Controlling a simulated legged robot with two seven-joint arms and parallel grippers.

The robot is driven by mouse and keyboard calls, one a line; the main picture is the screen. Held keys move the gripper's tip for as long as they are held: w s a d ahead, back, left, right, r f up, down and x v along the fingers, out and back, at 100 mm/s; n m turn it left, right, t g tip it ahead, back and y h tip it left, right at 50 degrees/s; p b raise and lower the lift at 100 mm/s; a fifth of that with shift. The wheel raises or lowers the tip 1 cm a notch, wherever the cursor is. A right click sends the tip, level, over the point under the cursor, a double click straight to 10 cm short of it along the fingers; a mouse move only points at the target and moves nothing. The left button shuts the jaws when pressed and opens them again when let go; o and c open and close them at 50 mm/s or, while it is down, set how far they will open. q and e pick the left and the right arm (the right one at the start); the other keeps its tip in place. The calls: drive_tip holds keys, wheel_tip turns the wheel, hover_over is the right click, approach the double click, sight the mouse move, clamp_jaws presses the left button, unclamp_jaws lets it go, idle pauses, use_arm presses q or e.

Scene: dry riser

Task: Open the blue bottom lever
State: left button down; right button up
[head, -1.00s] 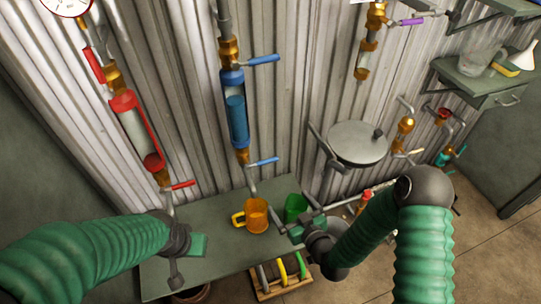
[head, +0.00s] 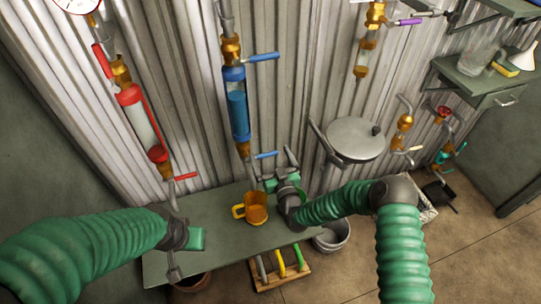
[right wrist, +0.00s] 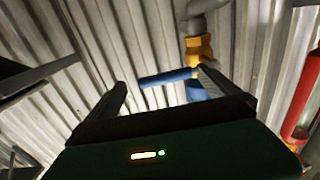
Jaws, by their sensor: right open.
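My right gripper (head: 281,168) is open just right of and below this lever in the head view. In the right wrist view a blue lever (right wrist: 165,78) shows between the two open fingers (right wrist: 165,88), with a gold fitting beside it. I cannot tell whether a finger touches it. My left gripper (head: 175,264) hangs over the left end of the bench, its jaws unclear.
A blue upper lever (head: 263,57) sits higher on the same pipe. A red pipe (head: 140,120) with red levers stands left. An orange mug (head: 256,214) is on the green bench (head: 215,205). A round grey plate (head: 355,138) juts from the wall at right.

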drive_tip(key=shift+w+a+f, duration=0.25)
drive_tip(key=shift+w+a, duration=0.55)
drive_tip(key=shift+a, duration=0.1)
drive_tip(key=shift+w+a, duration=0.1)
drive_tip(key=shift+a, duration=0.1)
drive_tip(key=shift+d, duration=0.3)
drive_tip(key=shift+c, duration=0.8)
drive_tip(key=shift+s+d, duration=0.2)
drive_tip(key=shift+d, duration=0.2)
drive_tip(key=c, duration=0.5)
drive_tip(key=shift+c, duration=1)
drive_tip(key=shift+a+r, duration=0.1)
drive_tip(key=shift+a, duration=0.15)
drive_tip(key=c, duration=1.1)
use_arm(q)
drive_tip(key=shift+w+a+f, duration=0.15)
drive_tip(key=shift+a, duration=0.45)
